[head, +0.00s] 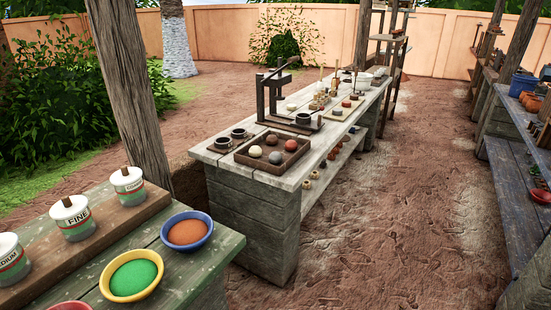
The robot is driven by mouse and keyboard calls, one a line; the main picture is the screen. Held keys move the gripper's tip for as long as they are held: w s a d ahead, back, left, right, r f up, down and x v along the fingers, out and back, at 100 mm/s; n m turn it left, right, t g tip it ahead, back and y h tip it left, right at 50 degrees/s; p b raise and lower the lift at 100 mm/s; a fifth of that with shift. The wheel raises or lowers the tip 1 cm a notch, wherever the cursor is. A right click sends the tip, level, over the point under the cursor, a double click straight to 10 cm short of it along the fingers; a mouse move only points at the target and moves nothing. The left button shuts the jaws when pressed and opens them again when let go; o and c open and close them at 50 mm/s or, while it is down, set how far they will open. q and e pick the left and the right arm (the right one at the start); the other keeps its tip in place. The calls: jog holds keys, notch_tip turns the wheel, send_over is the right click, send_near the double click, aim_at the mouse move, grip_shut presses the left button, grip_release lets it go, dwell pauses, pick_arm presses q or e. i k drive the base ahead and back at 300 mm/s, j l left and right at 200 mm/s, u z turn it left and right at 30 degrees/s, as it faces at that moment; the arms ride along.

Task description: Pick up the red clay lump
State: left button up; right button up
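A shallow wooden tray (244,158) sits on the near end of the long grey wooden table and holds several round clay lumps. The red clay lump (290,143) is in the tray's right part. Neither of my grippers is in view.
A dark press frame (262,98) and small dark cups (238,134) stand near the tray. A nearer bench (215,248) at left holds bowls and labelled tubs. A wooden post (128,80) rises at left. Bare dirt ground (390,220) is open right of the table.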

aim_at(291, 146)
jog(key=i+l+u, duration=0.2)
jog(key=u, duration=0.25)
jog(key=i+l+u, duration=0.15)
jog(key=u, duration=0.3)
jog(key=l, duration=0.1)
